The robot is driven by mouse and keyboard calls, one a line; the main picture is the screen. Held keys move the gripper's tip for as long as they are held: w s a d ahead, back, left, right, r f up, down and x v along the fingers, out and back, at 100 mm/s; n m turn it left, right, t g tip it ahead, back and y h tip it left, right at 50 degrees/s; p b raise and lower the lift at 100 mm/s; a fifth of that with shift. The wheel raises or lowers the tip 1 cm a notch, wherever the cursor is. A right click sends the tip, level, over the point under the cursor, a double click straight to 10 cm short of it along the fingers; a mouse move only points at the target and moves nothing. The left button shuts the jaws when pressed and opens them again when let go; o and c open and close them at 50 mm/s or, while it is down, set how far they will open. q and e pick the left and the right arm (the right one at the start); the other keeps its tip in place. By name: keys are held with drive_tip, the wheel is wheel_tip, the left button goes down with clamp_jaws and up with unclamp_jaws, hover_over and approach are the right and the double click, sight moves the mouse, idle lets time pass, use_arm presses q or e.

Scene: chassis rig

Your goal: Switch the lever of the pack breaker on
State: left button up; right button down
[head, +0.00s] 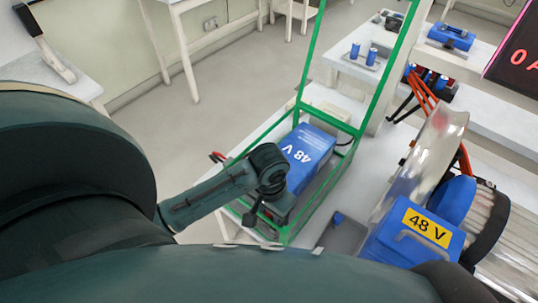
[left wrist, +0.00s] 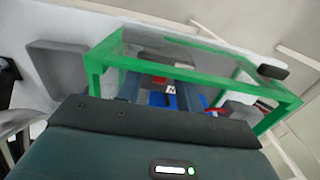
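A blue pack marked 48 V (head: 305,150) lies inside a green frame (head: 352,130) on the white bench. My left gripper (head: 268,214) is at the near end of the pack, by the frame's lower near bar, and hides that end in the head view. In the left wrist view, its two fingers seem to stand apart (left wrist: 163,92). Between them a small dark part with red and white, perhaps the breaker (left wrist: 171,89), shows in front of blue. I cannot make out the lever's position or any contact. My right gripper is not in view.
A blue box with a yellow 48 V label (head: 427,226) stands at the right, beside a clear curved cover (head: 430,150). A grey tray (head: 343,238) lies right of the frame. A red cable end (head: 218,157) shows left of the frame. Green posts rise around the pack.

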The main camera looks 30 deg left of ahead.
use_arm(q)
clamp_jaws()
idle(0.3)
drive_tip(key=shift+w, duration=0.15)
drive_tip(key=g, duration=0.1)
drive_tip(key=w+g, duration=0.1)
drive_tip(key=g, duration=0.1)
drive_tip(key=w+g, duration=0.1)
drive_tip(key=shift+r+g+y, duration=0.25)
drive_tip(key=shift+g+y, duration=0.05)
drive_tip(key=shift+g, duration=0.1)
drive_tip(key=g, duration=0.1)
drive_tip(key=w+g, duration=0.1)
drive_tip(key=g, duration=0.1)
drive_tip(key=shift+w+d+f, duration=0.1)
drive_tip(key=shift+f, duration=0.1)
drive_tip(key=shift+w+f+g, duration=0.2)
drive_tip(key=shift+w+g, duration=0.05)
drive_tip(key=shift+g, duration=0.75)
unclamp_jaws()
